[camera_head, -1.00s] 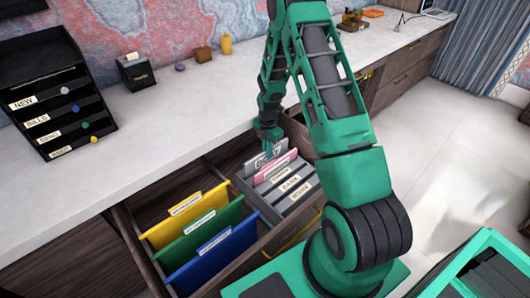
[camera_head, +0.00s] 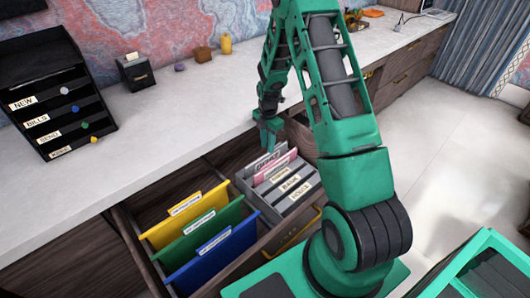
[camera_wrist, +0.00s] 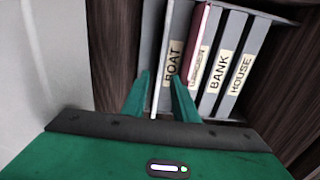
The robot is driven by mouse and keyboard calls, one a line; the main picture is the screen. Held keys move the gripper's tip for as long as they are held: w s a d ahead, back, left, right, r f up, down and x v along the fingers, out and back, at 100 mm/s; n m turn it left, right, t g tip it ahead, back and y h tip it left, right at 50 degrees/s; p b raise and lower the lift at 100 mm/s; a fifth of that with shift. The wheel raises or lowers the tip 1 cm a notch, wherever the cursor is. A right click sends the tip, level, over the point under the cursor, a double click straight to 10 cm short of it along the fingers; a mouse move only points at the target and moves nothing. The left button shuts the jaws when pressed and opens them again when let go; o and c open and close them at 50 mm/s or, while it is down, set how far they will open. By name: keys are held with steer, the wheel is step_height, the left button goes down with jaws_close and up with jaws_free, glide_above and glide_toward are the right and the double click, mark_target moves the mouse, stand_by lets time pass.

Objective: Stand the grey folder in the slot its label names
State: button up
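The grey folder (camera_head: 263,160) stands upright at the back of the labelled rack (camera_head: 307,197). In the wrist view its thin pale edge (camera_wrist: 156,100) runs between my fingertips, just left of the BOAT label (camera_wrist: 172,62). My gripper (camera_head: 267,147) is at the rack's back end, pointing down. In the wrist view my gripper (camera_wrist: 161,77) has its fingers spread, with a gap on each side of the folder's edge. The folder's lower part is hidden in the rack.
A pink folder (camera_head: 276,166) stands beside the grey one. BANK (camera_wrist: 219,72) and HOUSE (camera_wrist: 239,77) slots lie empty to its right. Yellow (camera_head: 170,219), green (camera_head: 200,243) and blue (camera_head: 215,256) folders hang in the drawer. A black letter organiser (camera_head: 55,95) stands on the desk.

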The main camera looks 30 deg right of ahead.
step_height(320, 180, up, 8)
steer(key=r, duration=0.1)
steer(key=s+d+r+m, duration=0.2)
steer(key=s+r+m, duration=1)
steer(key=s+r, duration=0.5)
steer(key=s+a+r+m, duration=0.2)
steer(key=s+m, duration=0.5)
steer(key=s, duration=0.3)
steer(key=s+a+r+m, duration=0.2)
steer(key=s+m, duration=0.5)
steer(key=s, duration=0.4)
steer(key=shift+s+a+r+m, duration=0.2)
steer(key=shift+a+r+m, duration=0.1)
steer(key=shift+r, duration=0.1)
